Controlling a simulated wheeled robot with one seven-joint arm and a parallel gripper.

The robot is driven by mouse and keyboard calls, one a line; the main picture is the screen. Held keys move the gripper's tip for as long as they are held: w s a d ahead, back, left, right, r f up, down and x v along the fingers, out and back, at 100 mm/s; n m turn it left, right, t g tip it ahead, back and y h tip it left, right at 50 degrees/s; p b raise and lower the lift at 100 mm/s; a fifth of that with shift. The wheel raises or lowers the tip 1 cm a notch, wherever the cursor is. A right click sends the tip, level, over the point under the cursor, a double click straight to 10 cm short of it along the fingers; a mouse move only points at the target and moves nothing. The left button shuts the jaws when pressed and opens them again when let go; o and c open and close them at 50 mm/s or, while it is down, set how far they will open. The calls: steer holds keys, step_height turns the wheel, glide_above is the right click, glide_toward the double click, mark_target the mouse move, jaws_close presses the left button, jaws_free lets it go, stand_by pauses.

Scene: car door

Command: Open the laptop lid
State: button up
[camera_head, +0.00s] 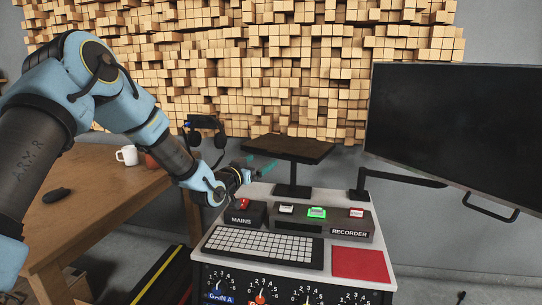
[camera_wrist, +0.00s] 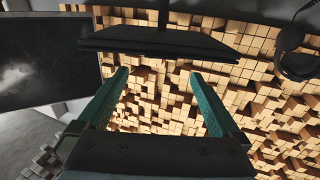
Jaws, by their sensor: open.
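A flat, dark, closed laptop-like slab (camera_head: 290,148) rests on a black stand (camera_head: 292,178) at the back of the console. In the wrist view, which looks upside down, the slab (camera_wrist: 158,45) shows nearly edge-on beyond the fingertips. A thin line runs along it, but I cannot tell lid from base for certain. My gripper (camera_head: 264,165) is just left of the slab in the head view. Its green fingers (camera_wrist: 160,73) are spread wide with nothing between them, and no contact with the slab shows.
A large monitor (camera_head: 455,135) on an arm stands to the right. The console holds a keyboard (camera_head: 264,246), a MAINS switch box (camera_head: 240,213) and a RECORDER button box (camera_head: 320,218). A wooden table (camera_head: 110,190) with a white mug (camera_head: 127,155) is left. Headphones (camera_head: 207,135) hang behind my gripper.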

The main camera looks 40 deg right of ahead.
mark_target(271, 155)
steer(key=p+x, duration=0.1)
steer(key=x, duration=0.6)
steer(key=shift+w+d+p, duration=0.15)
steer(key=shift+d+p, duration=0.15)
steer(key=shift+p, duration=0.05)
jaws_close()
stand_by(0.5)
